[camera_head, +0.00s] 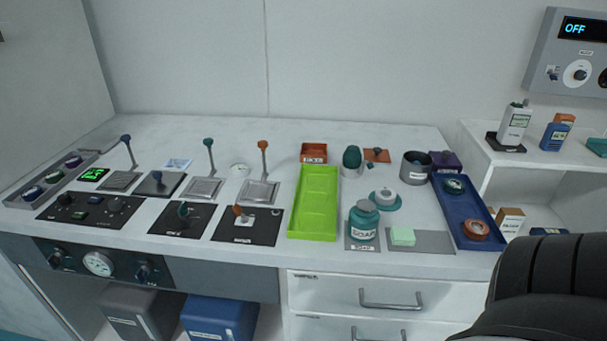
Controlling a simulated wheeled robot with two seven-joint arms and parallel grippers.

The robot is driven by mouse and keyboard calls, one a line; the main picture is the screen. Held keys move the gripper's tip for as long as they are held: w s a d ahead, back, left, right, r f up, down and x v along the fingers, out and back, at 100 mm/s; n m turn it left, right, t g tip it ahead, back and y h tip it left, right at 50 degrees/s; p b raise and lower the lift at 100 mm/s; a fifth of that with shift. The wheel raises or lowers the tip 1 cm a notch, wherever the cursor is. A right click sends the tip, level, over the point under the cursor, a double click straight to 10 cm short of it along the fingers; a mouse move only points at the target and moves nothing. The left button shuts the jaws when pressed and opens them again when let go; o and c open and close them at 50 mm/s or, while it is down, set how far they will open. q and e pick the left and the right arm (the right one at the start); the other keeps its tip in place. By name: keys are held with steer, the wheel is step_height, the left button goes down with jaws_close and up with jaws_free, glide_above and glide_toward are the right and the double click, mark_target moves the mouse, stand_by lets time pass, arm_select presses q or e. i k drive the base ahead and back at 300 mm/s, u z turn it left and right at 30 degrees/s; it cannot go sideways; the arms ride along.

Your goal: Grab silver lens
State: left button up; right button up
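I cannot pick out a silver lens for certain. A grey tray (88,155) at the counter's far left holds a row of small round pieces with pale faces: a purple one (73,161) at the back, a bluish one (53,177) in the middle and a green one (32,193) in front. A small whitish round piece (239,169) lies flat near the back middle, too small to identify. Neither gripper is in view. A black ribbed part of my own body fills the lower right corner.
A lime green tray (314,224) lies mid-counter, with a teal soap bottle (362,222) beside it. A navy tray (466,194) holds a teal ring and a copper ring. Upright levers (263,158) and black knob panels (92,207) crowd the left. Drawers (340,292) are below.

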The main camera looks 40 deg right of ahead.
mark_target(384, 196)
steer(key=u, duration=0.1)
steer(key=k, duration=0.3)
steer(key=z, duration=0.9)
